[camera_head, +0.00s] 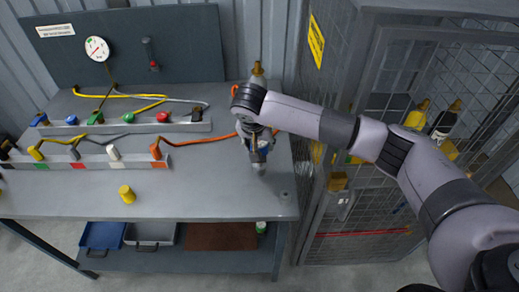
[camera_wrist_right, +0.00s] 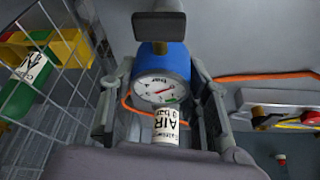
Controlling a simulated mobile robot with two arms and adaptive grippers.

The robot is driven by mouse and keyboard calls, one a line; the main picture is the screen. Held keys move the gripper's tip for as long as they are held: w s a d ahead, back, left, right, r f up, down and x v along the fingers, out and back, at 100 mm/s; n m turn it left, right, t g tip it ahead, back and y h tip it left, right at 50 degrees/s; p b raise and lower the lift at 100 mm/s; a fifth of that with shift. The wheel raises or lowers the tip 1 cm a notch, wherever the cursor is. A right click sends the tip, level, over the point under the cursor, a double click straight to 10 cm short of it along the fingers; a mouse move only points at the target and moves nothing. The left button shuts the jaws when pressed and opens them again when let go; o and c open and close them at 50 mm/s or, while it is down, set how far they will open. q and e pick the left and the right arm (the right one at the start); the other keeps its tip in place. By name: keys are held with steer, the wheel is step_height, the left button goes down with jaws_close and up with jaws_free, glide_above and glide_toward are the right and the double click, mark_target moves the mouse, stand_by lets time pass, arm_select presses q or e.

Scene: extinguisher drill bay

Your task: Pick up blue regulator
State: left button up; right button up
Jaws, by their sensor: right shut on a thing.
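In the head view my right gripper (camera_head: 260,165) points down over the right end of the workbench (camera_head: 225,200). There the wrist and fingers hide most of the regulator. I cannot tell whether it touches the bench. My left gripper is not in view.
Rails with coloured fittings and hoses (camera_head: 150,97) lie left of the gripper. An orange fitting (camera_head: 156,150) has a hose running toward it. A yellow cylinder (camera_head: 127,194) stands near the front. A mesh cage (camera_head: 365,215) with bottles stands close on the right. The bench front is mostly clear.

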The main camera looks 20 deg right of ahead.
step_height(320, 180, up, 17)
steer(key=b, duration=0.2)
steer(key=shift+b, duration=0.35)
